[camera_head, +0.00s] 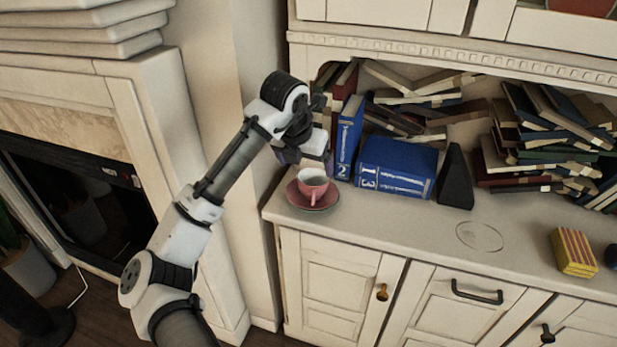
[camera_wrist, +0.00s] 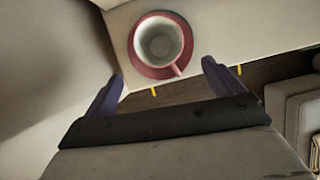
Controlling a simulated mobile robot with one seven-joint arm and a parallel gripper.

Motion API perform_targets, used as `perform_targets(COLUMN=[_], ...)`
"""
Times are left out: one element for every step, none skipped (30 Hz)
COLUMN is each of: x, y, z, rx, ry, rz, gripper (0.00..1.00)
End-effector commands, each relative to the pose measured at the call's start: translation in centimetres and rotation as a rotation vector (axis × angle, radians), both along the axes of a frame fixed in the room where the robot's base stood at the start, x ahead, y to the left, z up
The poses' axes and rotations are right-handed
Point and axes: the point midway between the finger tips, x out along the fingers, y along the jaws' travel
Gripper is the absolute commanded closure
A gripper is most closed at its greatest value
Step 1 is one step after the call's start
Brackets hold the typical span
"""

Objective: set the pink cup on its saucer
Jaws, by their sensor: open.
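The pink cup (camera_head: 313,184) stands upright on its red-pink saucer (camera_head: 296,197) at the left end of the cabinet top. The wrist view shows the cup (camera_wrist: 160,41) from above, within the rim of the saucer (camera_wrist: 137,60), its handle pointing toward the lower right. My gripper (camera_head: 303,158) is above and just behind the cup. In the wrist view its two fingers (camera_wrist: 163,80) are spread wide, with nothing between them, and the cup and saucer lie beyond the fingertips. My gripper is open and apart from the cup.
Blue books (camera_head: 397,166) and a black wedge-shaped object (camera_head: 456,178) stand to the right of the cup. A yellow-and-red striped box (camera_head: 573,252) sits farther right. A faint round outline (camera_head: 480,236) marks the cabinet top. The counter between is clear.

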Motion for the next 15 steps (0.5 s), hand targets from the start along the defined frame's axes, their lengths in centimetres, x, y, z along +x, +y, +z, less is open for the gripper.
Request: perform_targets(x=[-0.2, -0.4, -0.5, -0.6, -0.7, -0.8, -0.8, -0.8, -0.9, -0.9, -0.9, -0.9, -0.9, -0.9, -0.8], y=[0.1, 0.1, 0.2, 0.2, 0.3, 0.3, 0.3, 0.3, 0.3, 0.3, 0.3, 0.3, 0.3, 0.3, 0.2], z=[0.6, 1.0, 1.4, 1.6, 1.8, 2.0, 2.1, 2.2, 2.2, 2.3, 2.3, 2.3, 2.3, 2.3, 2.4], rx=[0.0, 0.0, 0.001, 0.001, 0.0, 0.0, 0.0, 0.0, 0.0, 0.0, 0.0, 0.0, 0.0, -0.001, -0.01], ry=[-0.002, -0.002, -0.001, -0.001, -0.001, -0.001, 0.0, 0.0, 0.0, 0.0, 0.0, 0.0, 0.0, -0.001, -0.008], rz=[-0.001, -0.001, -0.001, -0.001, -0.001, -0.001, -0.001, -0.001, -0.001, -0.001, -0.001, -0.001, -0.001, 0.0, 0.006], gripper=[0.07, 0.07, 0.07, 0.07, 0.07, 0.07, 0.07, 0.07, 0.07, 0.07, 0.07, 0.07, 0.07, 0.07, 0.07])
